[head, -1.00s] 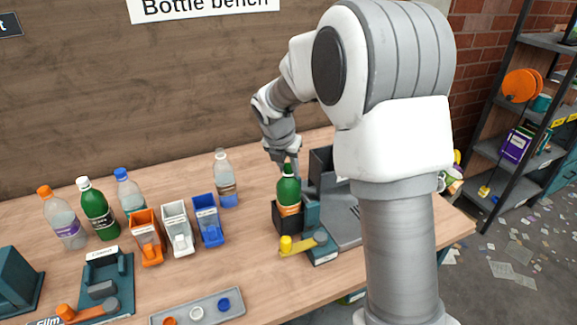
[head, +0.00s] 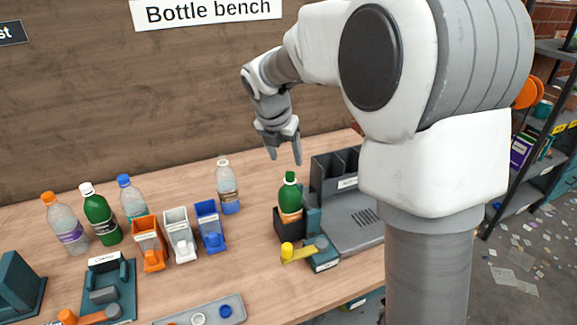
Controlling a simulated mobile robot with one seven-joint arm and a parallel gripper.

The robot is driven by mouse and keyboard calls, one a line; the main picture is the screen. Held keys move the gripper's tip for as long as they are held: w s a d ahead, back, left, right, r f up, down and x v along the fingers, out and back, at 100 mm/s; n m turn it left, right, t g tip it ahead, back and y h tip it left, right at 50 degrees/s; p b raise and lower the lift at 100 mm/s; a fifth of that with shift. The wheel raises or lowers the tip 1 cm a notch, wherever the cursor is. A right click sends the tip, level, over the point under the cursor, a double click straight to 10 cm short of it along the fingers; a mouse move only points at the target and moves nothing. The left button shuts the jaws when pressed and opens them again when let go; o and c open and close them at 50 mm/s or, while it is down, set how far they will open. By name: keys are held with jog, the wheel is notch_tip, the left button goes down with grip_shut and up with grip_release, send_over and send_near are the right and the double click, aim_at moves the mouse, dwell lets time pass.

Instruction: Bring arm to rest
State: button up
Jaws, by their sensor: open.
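My gripper (head: 285,157) hangs above the bench (head: 255,269), pointing down. Its two fingers are apart with nothing between them. A green bottle (head: 291,199) with a green cap and orange label stands upright in a dark holder (head: 289,226), below the gripper and apart from it. The holder sits at the left side of a grey machine (head: 350,221) with a yellow-knobbed lever (head: 297,252). My arm hides the right part of the machine.
At left stand an orange-capped bottle (head: 66,226), a white-capped green bottle (head: 101,218) and a blue-capped bottle (head: 131,201). A clear bottle (head: 228,189) stands behind orange (head: 150,243), white (head: 180,237) and blue (head: 210,228) bins. A shelf (head: 525,150) is at right.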

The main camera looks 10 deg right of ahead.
jog(key=v, duration=0.8)
jog(key=s+d+r+m, duration=0.2)
jog(key=s+r+m, duration=0.1)
jog(key=s+m, duration=0.5)
jog(key=s+f+m+t+y, duration=0.1)
jog(key=s+f+m, duration=0.1)
jog(key=s+m, duration=0.7)
jog(key=s+d+f+m+y, duration=0.1)
jog(key=s+f+m, duration=0.2)
jog(key=s+m, duration=0.7)
jog(key=shift+d+m+t+y+p, duration=0.3)
jog(key=shift+m+t, duration=0.1)
jog(key=shift+m, duration=0.7)
